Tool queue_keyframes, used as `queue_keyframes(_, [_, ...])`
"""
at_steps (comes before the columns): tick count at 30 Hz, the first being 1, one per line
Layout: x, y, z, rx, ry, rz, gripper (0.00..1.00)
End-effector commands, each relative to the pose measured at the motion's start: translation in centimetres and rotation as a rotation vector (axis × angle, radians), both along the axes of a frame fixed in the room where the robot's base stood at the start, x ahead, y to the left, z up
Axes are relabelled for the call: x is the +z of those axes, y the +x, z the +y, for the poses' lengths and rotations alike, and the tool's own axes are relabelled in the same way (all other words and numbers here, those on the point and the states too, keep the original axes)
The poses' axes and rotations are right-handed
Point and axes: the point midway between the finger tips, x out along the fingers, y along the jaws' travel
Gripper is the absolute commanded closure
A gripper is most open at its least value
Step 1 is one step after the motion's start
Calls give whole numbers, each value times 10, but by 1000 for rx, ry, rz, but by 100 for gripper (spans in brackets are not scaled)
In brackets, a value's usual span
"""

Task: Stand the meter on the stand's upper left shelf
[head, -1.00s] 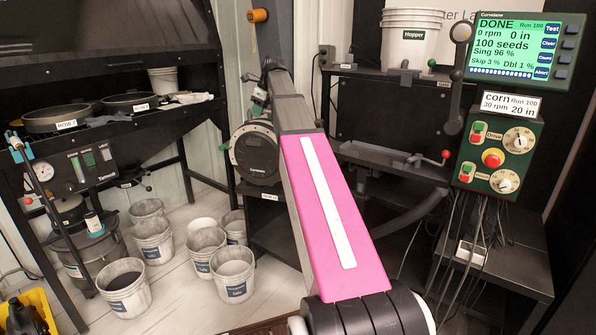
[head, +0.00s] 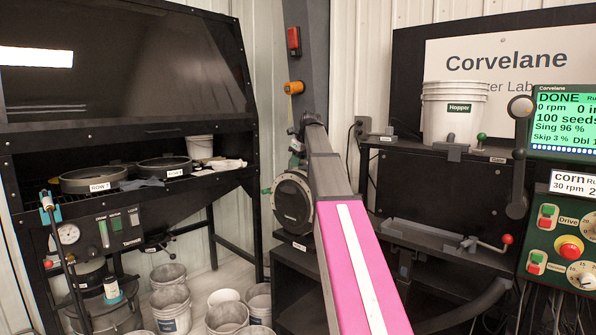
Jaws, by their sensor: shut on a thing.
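The meter (head: 293,203) is a dark, round, upright disc housing with a pale rim. It is at the middle of the head view, just left of my pink arm link. My gripper (head: 298,148) is at the far end of the arm, just above the meter and shut on its top. The fingers are small and mostly hidden by the arm. The meter's right edge is also hidden. A low black shelf (head: 290,262) with a white label is just below it; I cannot tell whether they touch. The stand's upper shelf (head: 400,146) is right of the arm, higher than the meter.
A white Hopper bucket (head: 452,115) and small grey blocks stand on the upper shelf. A red-knobbed crank (head: 490,243) and green control box (head: 563,232) are to the right. A black bench with round pans (head: 93,180) is left. Several buckets (head: 170,308) stand on the floor.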

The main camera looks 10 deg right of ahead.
Motion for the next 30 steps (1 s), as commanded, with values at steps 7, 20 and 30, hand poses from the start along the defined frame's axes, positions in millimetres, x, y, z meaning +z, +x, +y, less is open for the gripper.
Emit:
queue_keyframes(7, [-19, 20, -32, 0, 1, -4, 100])
queue_keyframes(20, [-44, 41, -66, 2, 2, -5, 100])
queue_keyframes(30, [-60, 40, -67, 2, 2, -4, 100])
